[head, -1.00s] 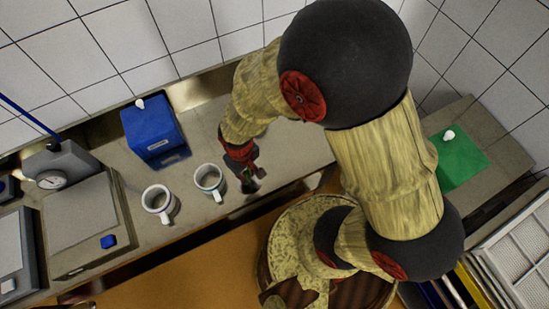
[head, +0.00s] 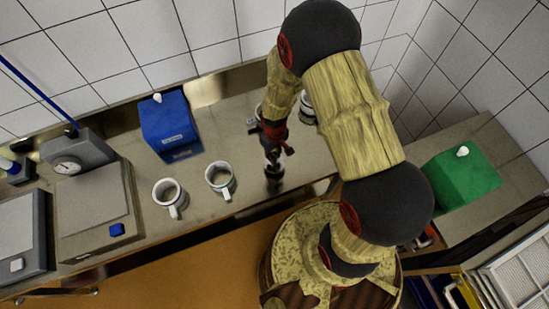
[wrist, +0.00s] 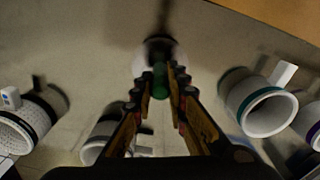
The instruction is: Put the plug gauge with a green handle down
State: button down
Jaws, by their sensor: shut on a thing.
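My gripper (head: 273,150) is over the steel counter, to the right of two white moulds. In the wrist view my gripper (wrist: 160,88) is shut on the green handle of the plug gauge (wrist: 160,78), which sits between the fingertips. Beyond the handle the gauge's lower end is a dark round shape with a pale blur around it. In the head view a dark metal part of the gauge (head: 273,168) shows under the fingers, pointing down. I cannot tell whether it touches the counter.
White handled moulds (head: 220,180) (head: 168,195) stand left of my gripper. Two more moulds (head: 308,108) (head: 257,113) are behind it. A blue box (head: 168,125), a scale (head: 95,200) and a green box (head: 462,180) stand farther off. The counter's front edge is close.

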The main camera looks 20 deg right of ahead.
jog(key=shift+w+f, duration=0.1)
jog(key=shift+f, duration=1.5)
jog(key=shift+f, duration=0.15)
jog(key=c, duration=1.8)
grip_release()
jog(key=shift+o, duration=0.2)
